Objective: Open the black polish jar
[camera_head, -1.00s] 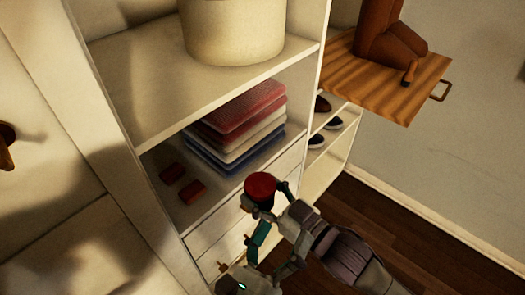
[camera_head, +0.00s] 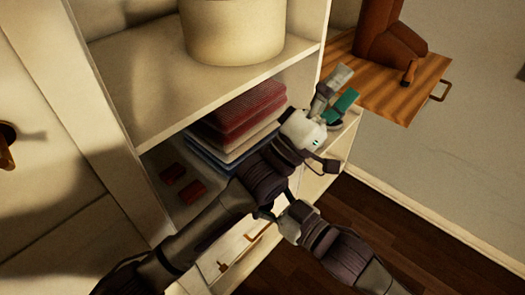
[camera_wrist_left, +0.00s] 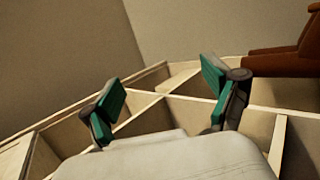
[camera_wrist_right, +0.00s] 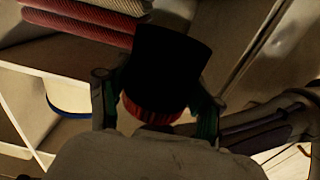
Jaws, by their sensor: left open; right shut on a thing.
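The polish jar is a dark cylinder (camera_wrist_right: 165,62) with a red part (camera_wrist_right: 152,110) at its near end in the right wrist view. My right gripper (camera_wrist_right: 155,92) is shut on it, with a finger on each side. In the head view my left arm crosses in front and hides the jar; part of the right gripper (camera_head: 278,204) shows below that arm. My left gripper (camera_head: 338,92) is open and empty, at the right edge of the shelf unit near the wooden board. Its spread fingers (camera_wrist_left: 162,92) also show in the left wrist view.
A cream bin (camera_head: 232,32) stands above. A wooden board (camera_head: 350,62) with a brown boot (camera_head: 385,45) sticks out right. Open floor (camera_head: 385,215) lies lower right.

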